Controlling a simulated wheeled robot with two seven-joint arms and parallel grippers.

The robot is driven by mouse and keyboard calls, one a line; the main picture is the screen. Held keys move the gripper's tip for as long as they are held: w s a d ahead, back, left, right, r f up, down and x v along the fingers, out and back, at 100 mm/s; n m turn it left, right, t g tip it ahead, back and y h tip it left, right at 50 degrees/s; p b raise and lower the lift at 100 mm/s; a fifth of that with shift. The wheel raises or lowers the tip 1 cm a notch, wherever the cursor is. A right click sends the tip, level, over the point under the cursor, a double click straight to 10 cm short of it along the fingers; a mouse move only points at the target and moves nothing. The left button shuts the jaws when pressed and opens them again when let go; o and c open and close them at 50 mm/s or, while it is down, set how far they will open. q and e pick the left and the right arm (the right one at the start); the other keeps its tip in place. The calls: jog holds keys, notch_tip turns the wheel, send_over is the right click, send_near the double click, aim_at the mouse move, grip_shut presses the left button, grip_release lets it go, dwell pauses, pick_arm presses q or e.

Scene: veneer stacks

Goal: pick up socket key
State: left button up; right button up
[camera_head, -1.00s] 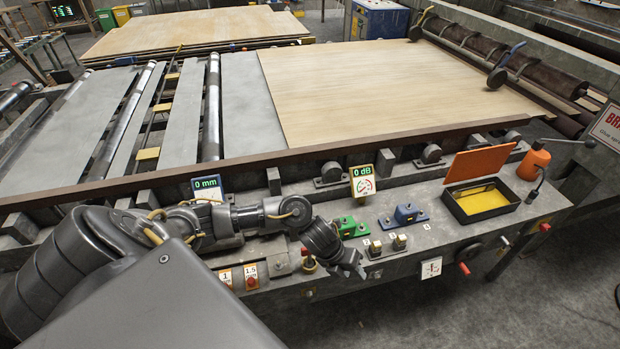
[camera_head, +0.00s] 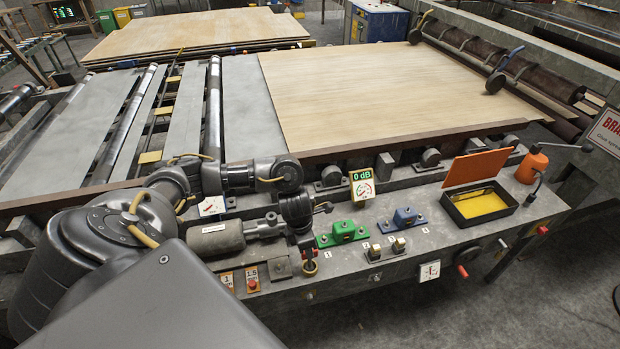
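I cannot make out a socket key for certain. A dark upright lever (camera_head: 306,243) with a brass ring at its foot stands at the front of the console, by the end of a grey cylinder's rod. My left gripper (camera_head: 325,207) is above this lever and left of the green block (camera_head: 343,232). Its fingers are small and dark, and I cannot tell how far apart they are. Nothing is clearly held. The blue block (camera_head: 404,218) stands farther right. My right gripper is not in view.
Two small brass-topped blocks (camera_head: 398,244) sit near the console's front edge. A black tray (camera_head: 460,213) of yellow material with a raised orange lid and an orange can (camera_head: 532,166) stand at the right. A 0 dB gauge (camera_head: 362,187) rises behind the green block. A veneer sheet (camera_head: 380,95) lies behind.

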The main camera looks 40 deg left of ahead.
aim_at(310, 261)
pick_arm(q)
jog(key=shift+w+d+f+p, duration=0.15)
jog(key=shift+f+p, duration=0.1)
jog(key=shift+f, duration=0.65)
jog(key=shift+w+d+f+p, duration=0.1)
jog(key=shift+f+p, duration=0.1)
jog(key=shift+f, duration=0.7)
jog(key=shift+w+d+f+p, duration=0.15)
jog(key=shift+f+p, duration=0.1)
jog(key=shift+f, duration=0.65)
jog(key=shift+s, duration=0.1)
grip_shut()
